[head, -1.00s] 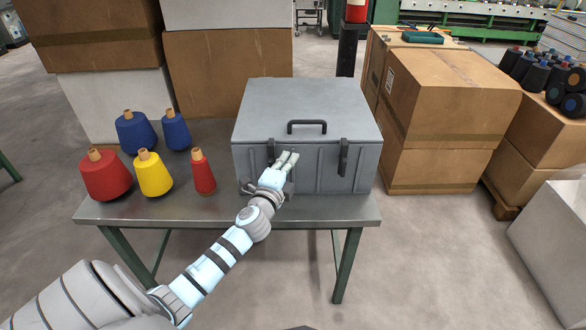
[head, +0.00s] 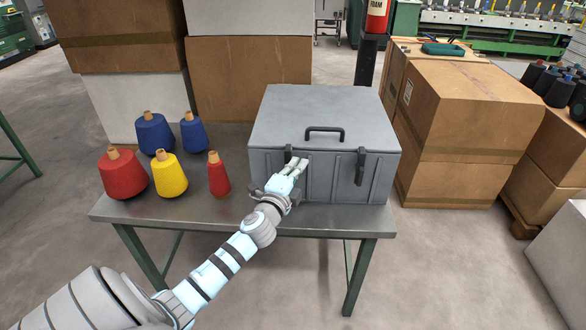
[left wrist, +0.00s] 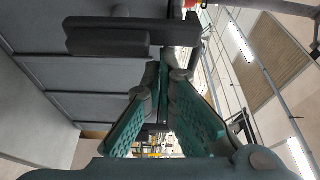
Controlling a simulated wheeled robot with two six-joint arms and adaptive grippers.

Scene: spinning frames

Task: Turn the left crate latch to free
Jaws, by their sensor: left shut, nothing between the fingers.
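The grey crate (head: 325,120) stands on the metal table with its lid down. Its left latch (head: 288,153) is a dark piece on the upper front, partly hidden by my left gripper (head: 299,166). The right latch (head: 361,166) hangs upright on the same face. My left gripper is shut and empty, its fingertips just right of the left latch. In the left wrist view, the fingers (left wrist: 164,72) meet close below a dark latch bar (left wrist: 130,36); I cannot tell whether they touch it. My right gripper is not in view.
The table (head: 240,213) also holds several yarn cones, with a red one (head: 218,175) nearest the crate on the left. Cardboard boxes (head: 460,115) stand to the right and a red canister (head: 377,18) stands behind. The lid has a dark handle (head: 324,131).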

